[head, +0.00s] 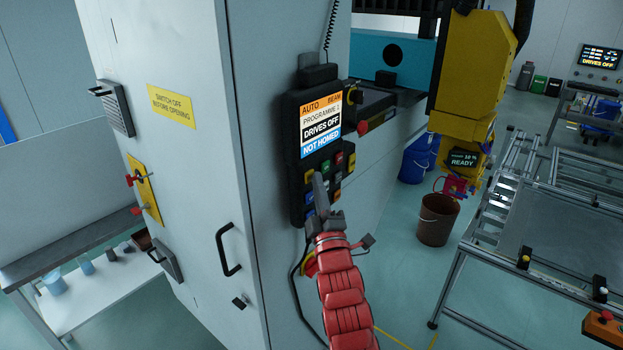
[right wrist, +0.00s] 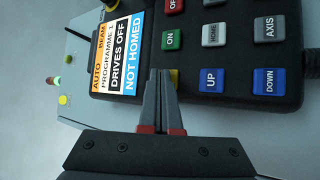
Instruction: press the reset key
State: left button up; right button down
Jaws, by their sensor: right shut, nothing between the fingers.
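A black hand-held control panel (head: 291,160) hangs on the side of the grey cabinet, its lit screen (head: 321,128) above a block of coloured keys. In the right wrist view I see a green ON key (right wrist: 171,40), a grey HOME key (right wrist: 213,34), a blue UP key (right wrist: 211,80) and a yellow key (right wrist: 175,76). The yellow key is partly hidden behind my fingertips and its label is not readable. No key shows a readable RESET label. My right gripper (head: 319,183) is shut and empty, its tips in front of the keys; contact cannot be told.
The screen reads DRIVES OFF and NOT HOMED. A grey AXIS key (right wrist: 269,28) and a blue DOWN key (right wrist: 269,81) sit close by. A cabinet handle (head: 228,249) sticks out left of the panel. A yellow machine (head: 470,65) and a frame table (head: 550,220) stand to the right.

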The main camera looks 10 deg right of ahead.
dwell(0.6)
jog(key=shift+s+d, duration=0.45)
jog(key=shift+s, duration=0.15)
jog(key=s+d, duration=0.1)
jog(key=s, duration=0.1)
jog(key=s+d, duration=0.2)
jog(key=shift+p, duration=0.35)
dwell(0.5)
